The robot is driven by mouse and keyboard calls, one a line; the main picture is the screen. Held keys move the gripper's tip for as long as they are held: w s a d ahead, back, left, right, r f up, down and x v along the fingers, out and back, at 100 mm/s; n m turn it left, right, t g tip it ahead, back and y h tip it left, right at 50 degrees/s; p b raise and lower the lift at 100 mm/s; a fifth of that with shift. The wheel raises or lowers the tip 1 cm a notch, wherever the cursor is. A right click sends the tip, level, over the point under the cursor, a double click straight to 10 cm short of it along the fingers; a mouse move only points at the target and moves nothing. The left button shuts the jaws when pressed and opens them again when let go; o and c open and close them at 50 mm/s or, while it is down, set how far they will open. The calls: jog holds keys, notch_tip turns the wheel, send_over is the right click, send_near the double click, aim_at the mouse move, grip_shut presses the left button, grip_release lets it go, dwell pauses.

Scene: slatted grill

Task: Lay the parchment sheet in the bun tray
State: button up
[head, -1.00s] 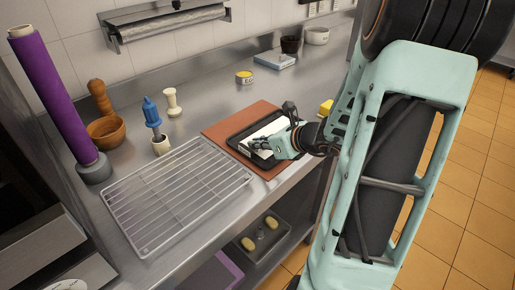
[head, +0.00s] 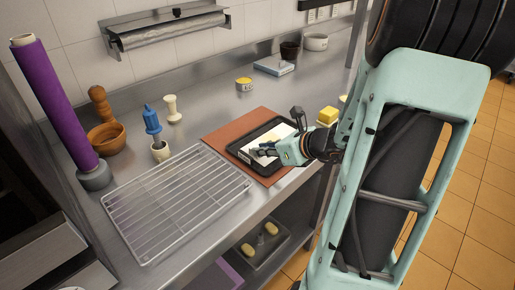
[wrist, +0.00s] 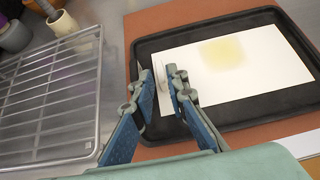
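The parchment sheet (wrist: 235,68) is white with a pale yellow patch. It lies inside the dark bun tray (wrist: 148,45), flat as far as I can tell, within the tray's rim. In the head view, the sheet (head: 279,132) and tray (head: 235,152) show partly behind my gripper. My gripper (wrist: 159,78) is at the sheet's left end, low over the tray. Its two blue-padded fingers stand apart, with the sheet's edge showing in the gap. I see no grip on the sheet.
The tray rests on a reddish-brown mat (head: 221,131). A wire rack (head: 175,200) lies close on its left. The counter behind the mat is mostly clear.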

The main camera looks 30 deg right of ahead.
jog(key=p+v, duration=0.1)
jog(key=v, duration=0.8)
jog(key=shift+w, duration=0.1)
